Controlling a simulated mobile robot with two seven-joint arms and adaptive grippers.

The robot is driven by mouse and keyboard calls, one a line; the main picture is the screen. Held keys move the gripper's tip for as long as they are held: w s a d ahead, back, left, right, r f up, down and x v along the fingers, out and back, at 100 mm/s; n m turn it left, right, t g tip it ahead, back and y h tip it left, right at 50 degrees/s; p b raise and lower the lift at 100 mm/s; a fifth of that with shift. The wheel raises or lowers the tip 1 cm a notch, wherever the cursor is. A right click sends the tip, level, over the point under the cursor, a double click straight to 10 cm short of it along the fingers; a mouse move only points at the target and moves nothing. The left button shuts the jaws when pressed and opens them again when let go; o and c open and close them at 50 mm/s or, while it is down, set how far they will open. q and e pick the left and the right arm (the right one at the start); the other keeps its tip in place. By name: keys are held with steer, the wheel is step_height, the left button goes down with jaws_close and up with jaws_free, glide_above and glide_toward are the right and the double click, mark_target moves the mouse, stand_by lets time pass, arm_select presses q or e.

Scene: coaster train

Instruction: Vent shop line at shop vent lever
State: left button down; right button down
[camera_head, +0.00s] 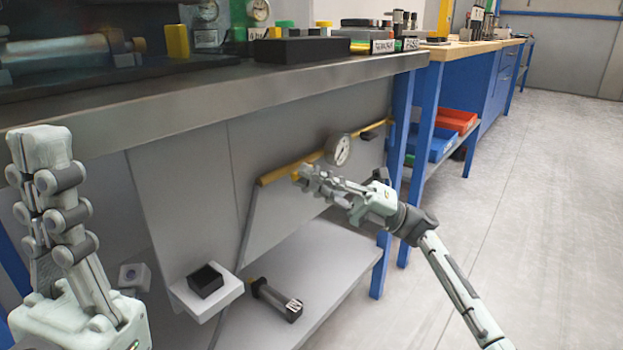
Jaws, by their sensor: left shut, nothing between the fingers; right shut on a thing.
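A yellow shop line (275,175) runs along the grey panel under the bench. A round white gauge (341,150) sits on it. My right gripper (303,174) reaches in from the right to the line, left of and below the gauge. Its fingers are shut on a small yellow part there, which looks like the shop vent lever. The fingers hide most of it, so its angle is unclear. My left gripper (40,150) is upright at the left edge, shut and empty, away from the line.
The metal bench top (210,97) overhangs the line. A blue leg (400,115) stands right of it. Below, a lower shelf (325,260) holds a dark cylindrical tool (275,298); a white block with a black top (206,289) is left of it. Open floor lies to the right.

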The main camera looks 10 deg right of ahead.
steer(key=c, duration=1.6)
jaws_free()
steer(key=shift+d, duration=0.15)
steer(key=v, duration=1.1)
steer(key=shift+d+f, duration=0.15)
steer(key=shift+d, duration=0.25)
steer(key=shift+s, duration=0.1)
